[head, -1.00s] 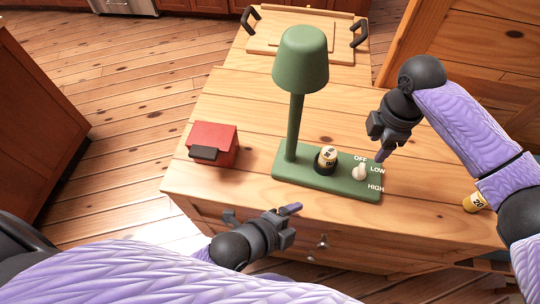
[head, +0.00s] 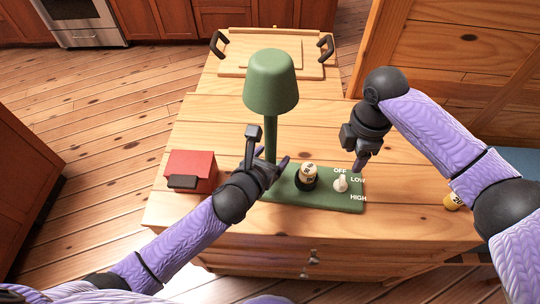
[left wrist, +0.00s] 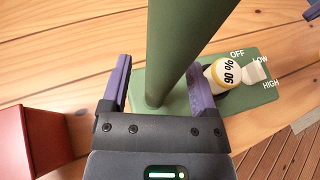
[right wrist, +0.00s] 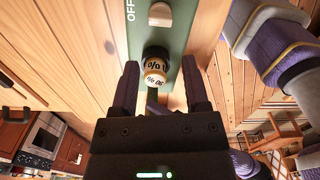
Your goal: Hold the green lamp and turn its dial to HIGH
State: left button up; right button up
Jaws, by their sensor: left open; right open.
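The green lamp (head: 270,82) stands upright on the wooden cabinet top. Its flat base carries a pale dial (head: 341,184) beside the white words OFF, LOW and HIGH. I cannot clearly tell which word the dial points to. My left gripper (head: 267,153) is open at the lamp's stem. In the left wrist view its fingers (left wrist: 161,92) lie on either side of the green stem (left wrist: 180,45), with gaps visible. My right gripper (head: 361,160) is open and empty, above and just right of the dial. The dial also shows in the right wrist view (right wrist: 160,14), beyond the fingertips.
A yellow-and-white cylinder (head: 309,170) marked 90 % sits in a black holder on the lamp base. A red box (head: 190,171) stands left of the lamp. A wooden tray (head: 230,66) with dark handles lies behind.

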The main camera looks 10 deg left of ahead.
aim_at(341, 180)
pick_arm(q)
grip_shut()
dwell(0.3)
dwell(0.9)
jog(key=shift+f, duration=0.1)
dwell(1.1)
pick_arm(e)
jog(key=o, duration=0.3)
jog(key=f+m, duration=0.1)
jog(key=f, duration=0.3)
jog(key=f+m, duration=0.1)
jog(key=f, duration=0.4)
jog(key=shift+a+f+m, duration=0.2)
jog(key=shift+f+m, duration=0.1)
